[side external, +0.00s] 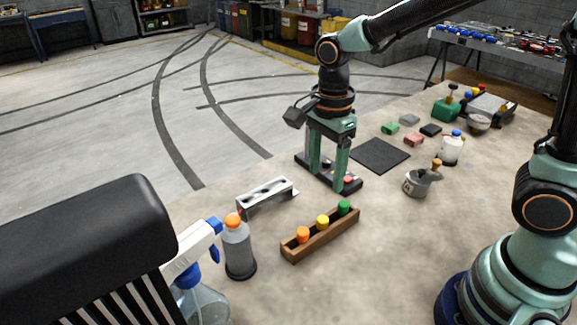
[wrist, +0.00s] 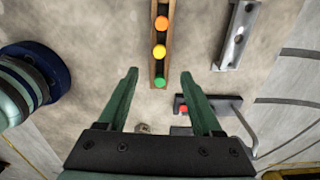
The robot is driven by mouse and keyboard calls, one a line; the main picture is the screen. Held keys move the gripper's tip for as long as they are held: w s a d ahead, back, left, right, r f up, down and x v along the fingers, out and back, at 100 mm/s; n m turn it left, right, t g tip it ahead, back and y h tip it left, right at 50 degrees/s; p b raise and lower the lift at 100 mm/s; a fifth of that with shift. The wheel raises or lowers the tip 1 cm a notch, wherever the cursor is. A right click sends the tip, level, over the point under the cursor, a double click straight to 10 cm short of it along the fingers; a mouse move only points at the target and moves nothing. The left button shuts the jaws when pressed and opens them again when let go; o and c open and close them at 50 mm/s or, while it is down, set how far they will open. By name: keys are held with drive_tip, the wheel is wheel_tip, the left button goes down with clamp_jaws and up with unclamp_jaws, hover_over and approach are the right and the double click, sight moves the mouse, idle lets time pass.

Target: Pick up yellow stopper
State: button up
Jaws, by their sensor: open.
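The yellow stopper (side external: 322,221) sits in the middle of a narrow wooden rack (side external: 330,238). An orange stopper (side external: 303,234) is on its left and a green stopper (side external: 344,207) on its right. In the wrist view the yellow stopper (wrist: 159,51) lies between the orange (wrist: 162,22) and green (wrist: 159,83) ones, just beyond my fingertips. My gripper (side external: 326,174) is open and empty, pointing down, behind the rack in the side view. The wrist view shows its fingers (wrist: 160,74) spread on either side of the rack's line, touching no stopper.
A metal holder (side external: 267,191) stands left of the rack. A dark-based stand (side external: 349,187) is close to my fingers. A grey bottle (side external: 238,250) and a spray bottle (side external: 200,290) stand at the front left. A black mat (side external: 380,155) lies behind.

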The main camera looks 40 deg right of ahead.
sight(323, 218)
wheel_tip(323, 218, down, 12)
drive_tip(key=shift+d+f, duration=0.1)
drive_tip(key=shift+d, duration=0.05)
idle(0.5)
clamp_jaws()
